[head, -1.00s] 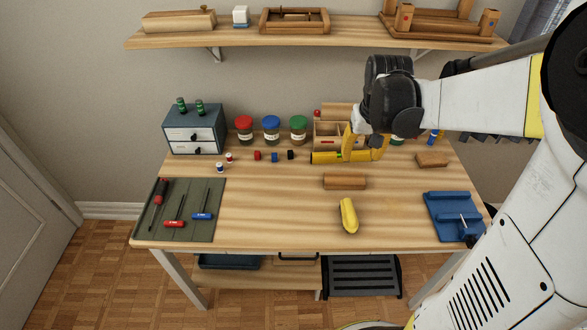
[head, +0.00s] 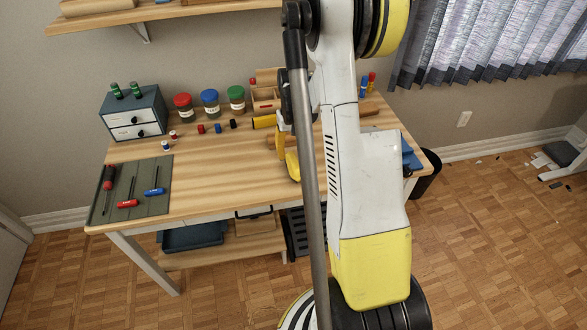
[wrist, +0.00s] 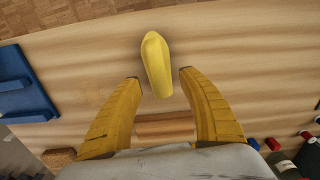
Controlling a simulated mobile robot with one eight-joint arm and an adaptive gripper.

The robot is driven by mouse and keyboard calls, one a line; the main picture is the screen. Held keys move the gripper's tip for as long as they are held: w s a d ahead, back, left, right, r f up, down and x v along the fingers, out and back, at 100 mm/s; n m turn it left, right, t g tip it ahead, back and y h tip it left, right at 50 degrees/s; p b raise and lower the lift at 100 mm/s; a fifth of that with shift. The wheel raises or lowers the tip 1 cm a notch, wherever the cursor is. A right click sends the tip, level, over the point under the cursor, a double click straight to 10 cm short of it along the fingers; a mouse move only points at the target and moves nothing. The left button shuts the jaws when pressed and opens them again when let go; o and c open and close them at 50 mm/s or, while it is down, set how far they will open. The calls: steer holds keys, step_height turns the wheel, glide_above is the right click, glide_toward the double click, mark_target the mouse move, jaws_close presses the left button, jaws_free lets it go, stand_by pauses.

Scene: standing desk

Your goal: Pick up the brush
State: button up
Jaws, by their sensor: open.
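A yellow, elongated, rounded object (wrist: 156,62) lies on the desk just ahead of my fingertips in the wrist view. In the head view it (head: 292,165) is partly hidden behind my arm. A brown wooden block (wrist: 165,126) lies between and beneath my fingers, nearer my palm; its end (head: 272,142) also shows in the head view. No bristles show on either, so I cannot tell for sure which is the brush. My gripper (wrist: 158,77) is open and empty above the desk, its two yellow fingers either side of the yellow object's near end.
A green mat (head: 157,204) with a screwdriver and two T-handled tools lies at the left. A small drawer cabinet (head: 135,113) and several jars stand at the back. A blue tool (wrist: 22,88) lies on the other side. The desk's left middle (head: 210,165) is clear.

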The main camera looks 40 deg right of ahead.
mark_target(294, 160)
step_height(294, 160, down, 5)
steer(key=shift+s+d+r+b, duration=0.1)
steer(key=shift+b, duration=1.1)
steer(key=shift+r, duration=0.1)
jaws_close()
steer(key=shift+r+p, duration=0.4)
steer(key=shift+r, duration=0.05)
steer(key=r, duration=0.1)
steer(key=r+p, duration=0.2)
steer(key=r, duration=0.1)
steer(key=shift+s+d, duration=0.1)
steer(key=shift+s, duration=0.15)
steer(key=s+d+r+p, duration=0.3)
steer(key=s+d+r, duration=0.2)
steer(key=s, duration=0.4)
steer(key=shift+s+d+r+p, duration=0.3)
steer(key=shift+s+r, duration=0.1)
steer(key=shift+r, duration=0.15)
